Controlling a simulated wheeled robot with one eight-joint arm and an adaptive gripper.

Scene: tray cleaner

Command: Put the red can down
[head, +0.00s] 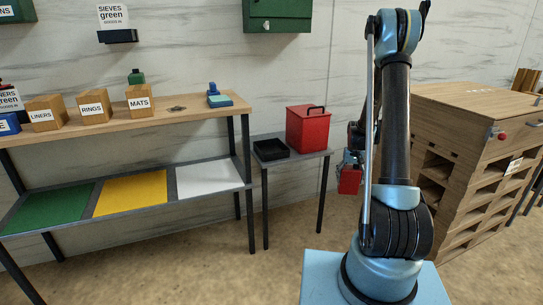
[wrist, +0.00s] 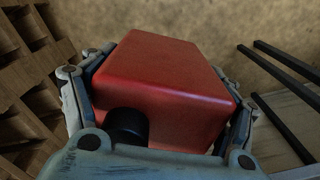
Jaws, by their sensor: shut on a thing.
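The red can (wrist: 165,75) is a box-shaped red body with a round black cap, and it fills the middle of the wrist view. My gripper (head: 350,162) is shut on it, with a finger along each side. In the head view the red can (head: 349,181) hangs below my gripper, in the air to the right of the small grey table (head: 284,162). Part of the can and gripper is hidden behind my arm in the head view.
A red lidded box (head: 308,130) with a black handle and a black tray (head: 270,149) stand on the small table. A shelf bench (head: 190,106) with green, yellow and white mats is left. A wooden slotted cabinet (head: 455,110) stands right. Floor in front is clear.

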